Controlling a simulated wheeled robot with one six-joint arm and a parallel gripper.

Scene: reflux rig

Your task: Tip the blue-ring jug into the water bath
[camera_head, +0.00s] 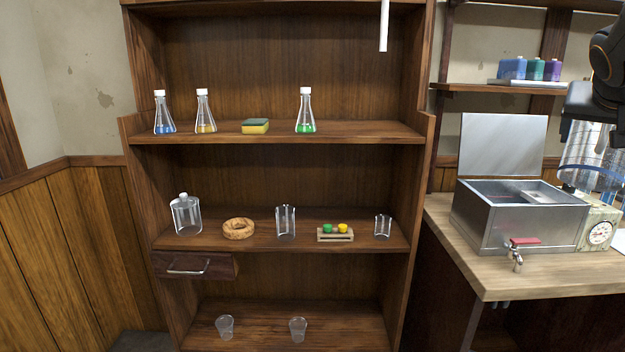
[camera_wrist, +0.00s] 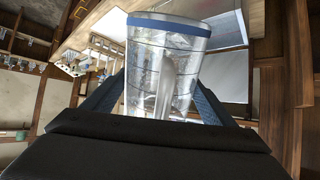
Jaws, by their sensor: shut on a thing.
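The blue-ring jug (camera_wrist: 160,75) is clear, with a blue band around its far end in the wrist view. My gripper (camera_wrist: 155,105) is shut on it, with a dark finger on either side. In the head view the jug (camera_head: 587,150) hangs at the right edge below my dark gripper, its blue band low, partly cut off by the frame. The water bath (camera_head: 515,228) is a metal box with its lid raised and a red-handled tap at the front. The jug appears right of the bath's opening; its depth and contents are unclear.
A dial box (camera_head: 600,228) stands right of the bath on the wooden counter (camera_head: 465,252). A shelf unit (camera_head: 275,250) at the left holds flasks, a sponge (camera_head: 255,126), a cork ring (camera_head: 238,228) and glassware. Coloured bottles (camera_head: 533,69) stand on the shelf above the bath.

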